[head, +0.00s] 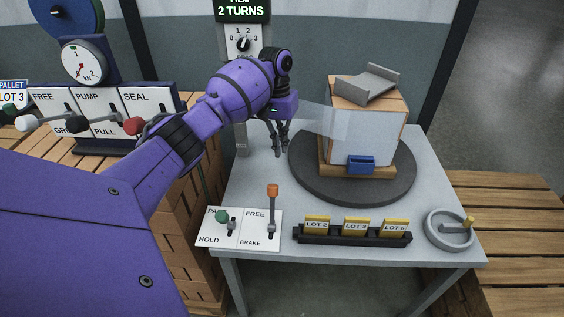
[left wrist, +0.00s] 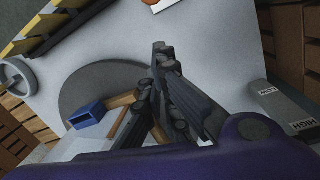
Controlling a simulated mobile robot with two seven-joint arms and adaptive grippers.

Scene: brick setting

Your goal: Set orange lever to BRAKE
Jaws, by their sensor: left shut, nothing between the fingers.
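The orange lever (head: 273,190) stands on a white plate (head: 262,242) at the table's front left. Its orange knob is up, toward the FREE label; BRAKE is printed at the plate's lower end. An orange knob also shows at the top edge of the left wrist view (left wrist: 150,2). My left gripper (head: 281,152) is shut and empty, pointing down above the table, behind the lever and apart from it. Its fingers also show in the left wrist view (left wrist: 160,50). My right gripper is not in view.
A green-knobbed lever (head: 223,216) with PA... and HOLD labels sits just left. A rack of LOT tags (head: 352,237) and a handwheel (head: 450,229) lie to the right. A dark turntable (head: 304,178) bears a wrapped box (head: 364,130). Several levers (head: 80,123) stand at left.

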